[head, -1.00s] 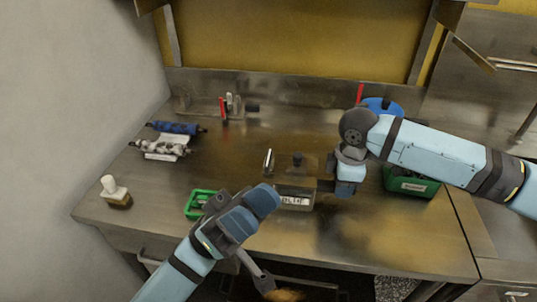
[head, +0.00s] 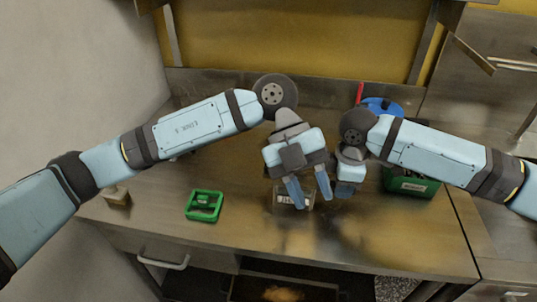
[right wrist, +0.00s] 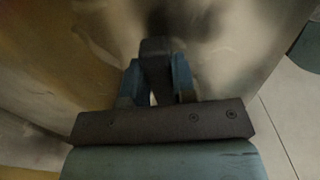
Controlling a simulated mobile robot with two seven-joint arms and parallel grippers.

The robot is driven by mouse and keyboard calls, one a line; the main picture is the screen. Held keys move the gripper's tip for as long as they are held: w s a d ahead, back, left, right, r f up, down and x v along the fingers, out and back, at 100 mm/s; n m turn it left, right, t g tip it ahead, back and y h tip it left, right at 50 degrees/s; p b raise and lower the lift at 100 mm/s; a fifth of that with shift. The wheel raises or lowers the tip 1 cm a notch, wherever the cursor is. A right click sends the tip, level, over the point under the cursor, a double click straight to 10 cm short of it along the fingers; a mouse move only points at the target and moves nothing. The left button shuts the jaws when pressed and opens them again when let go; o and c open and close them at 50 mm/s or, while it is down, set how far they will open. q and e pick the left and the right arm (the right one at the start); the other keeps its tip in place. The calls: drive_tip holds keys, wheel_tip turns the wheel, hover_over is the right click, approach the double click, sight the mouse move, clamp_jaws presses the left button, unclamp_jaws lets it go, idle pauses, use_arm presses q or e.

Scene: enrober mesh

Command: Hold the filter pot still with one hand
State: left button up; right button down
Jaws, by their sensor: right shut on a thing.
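The filter pot (head: 282,200) is a small metal box with a white label on its front, standing on the steel worktop. My left gripper (head: 312,202) is open above and in front of it, fingers pointing down, and hides most of the pot and its lid. My right gripper (head: 345,188) is at the pot's right side. In the right wrist view its blue fingers (right wrist: 155,75) are shut on a dark bar (right wrist: 156,47), which looks like the pot's handle. Whether the left fingers touch the pot cannot be told.
A green frame (head: 204,206) lies on the worktop left of the pot. A green bin (head: 412,187) and a blue round thing (head: 383,106) stand at the right, behind my right arm. A brush-like block (head: 117,197) is at the left edge. The front right worktop is clear.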

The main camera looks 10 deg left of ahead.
use_arm(q)
drive_tip(key=w+a+r+t+y, duration=0.3)
drive_tip(key=w+a, duration=0.2)
drive_tip(key=w, duration=0.2)
drive_tip(key=w+a+r+t+y, duration=0.3)
drive_tip(key=w+a+t, duration=0.1)
drive_tip(key=w, duration=0.3)
drive_tip(key=f, duration=1.1)
drive_tip(key=shift+s+a+f, duration=0.2)
drive_tip(key=shift+f, duration=0.2)
drive_tip(key=shift+c, duration=0.2)
clamp_jaws()
